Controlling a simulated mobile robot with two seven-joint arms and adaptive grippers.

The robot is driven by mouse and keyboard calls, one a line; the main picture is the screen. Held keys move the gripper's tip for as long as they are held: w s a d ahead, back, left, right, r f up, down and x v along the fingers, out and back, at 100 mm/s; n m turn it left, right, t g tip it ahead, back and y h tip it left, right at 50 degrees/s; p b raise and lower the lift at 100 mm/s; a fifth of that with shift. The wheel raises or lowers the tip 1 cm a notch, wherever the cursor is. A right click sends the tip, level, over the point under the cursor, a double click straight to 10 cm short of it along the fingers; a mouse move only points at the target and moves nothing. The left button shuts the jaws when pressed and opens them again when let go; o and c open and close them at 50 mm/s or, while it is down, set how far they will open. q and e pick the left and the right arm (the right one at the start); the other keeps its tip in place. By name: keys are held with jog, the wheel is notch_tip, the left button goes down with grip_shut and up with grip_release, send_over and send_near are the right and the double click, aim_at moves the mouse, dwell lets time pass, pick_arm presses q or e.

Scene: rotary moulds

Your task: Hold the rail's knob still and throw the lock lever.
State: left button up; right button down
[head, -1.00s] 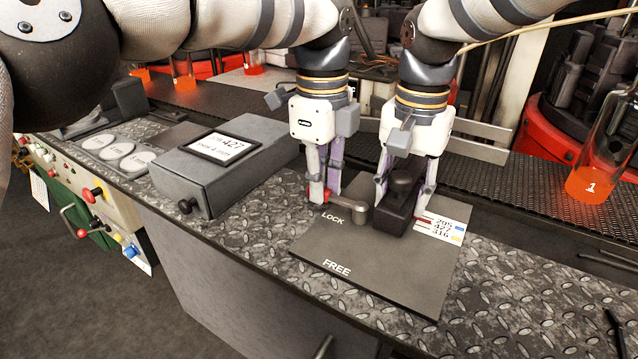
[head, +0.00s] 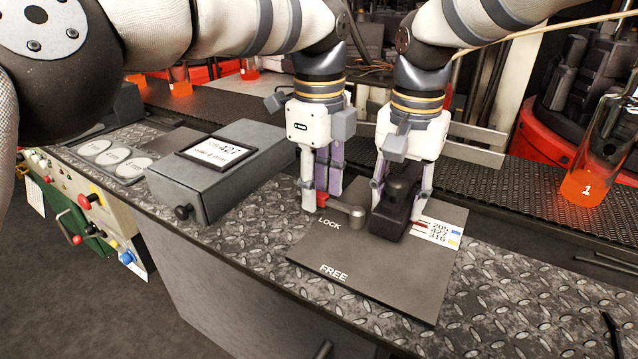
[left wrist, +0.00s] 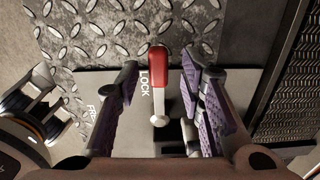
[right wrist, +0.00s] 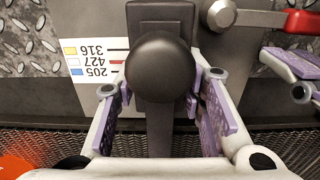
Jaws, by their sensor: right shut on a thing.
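The lock lever, a grey arm with a red tip (left wrist: 157,65), points at the LOCK word on a dark plate (head: 385,275). Its round pivot (head: 357,217) shows in the head view. My left gripper (head: 321,200) is open and low over the lever; in the left wrist view the lever lies between its two apart fingers. The rail's knob (right wrist: 160,66) is a dark round ball on a black block (head: 392,222). My right gripper (head: 400,203) is shut on the knob's carriage, fingers on both sides; the exact contact is partly hidden.
A label with 205, 427 and 316 (head: 437,232) lies right of the block. A grey box with a 427 display (head: 215,150) stands left of my left gripper. The FREE end of the plate is clear. A conveyor with orange-filled flasks (head: 585,187) runs behind.

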aim_at(320, 193)
pick_arm(q)
notch_tip(320, 193, up, 8)
jog(key=shift+f, duration=0.2)
dwell(0.5)
pick_arm(e)
jog(key=c, duration=1)
grip_release()
jog(key=shift+o, duration=0.2)
notch_tip(320, 193, up, 12)
